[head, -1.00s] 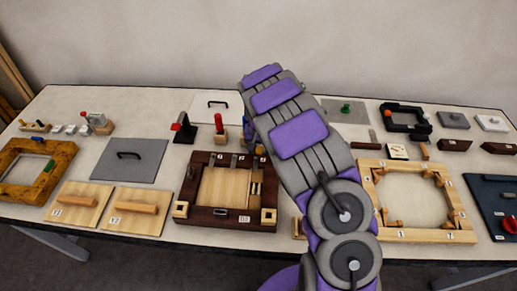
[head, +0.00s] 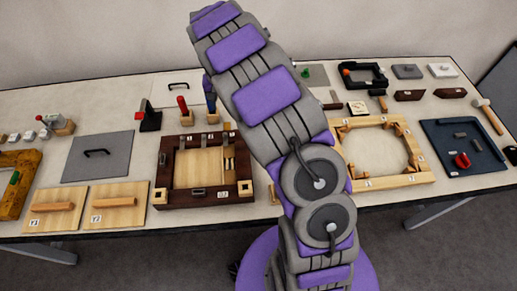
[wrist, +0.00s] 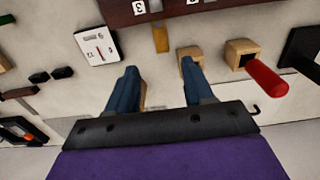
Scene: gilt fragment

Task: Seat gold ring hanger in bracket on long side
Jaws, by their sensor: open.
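The dark brown frame (head: 164,185) lies on the table left of my arm, with metal pieces along its sides. In the wrist view, the frame's edge (wrist: 190,8) crosses the top. A small gold-coloured piece (wrist: 160,39) lies against or just beside that edge, perhaps the gold ring hanger; no ring can be made out, and I cannot tell whether it sits in a bracket. My gripper (wrist: 160,70) is open. Its two blue fingers are spread below the gold piece in the picture, with clear space between the tips.
A red-handled tool (wrist: 265,77) in a wooden block (wrist: 240,47) stands close right of my fingers in the wrist view. A white labelled card (wrist: 97,46) lies at left. A pale wooden frame (head: 412,178) and a blue tray (head: 440,140) lie right of my arm.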

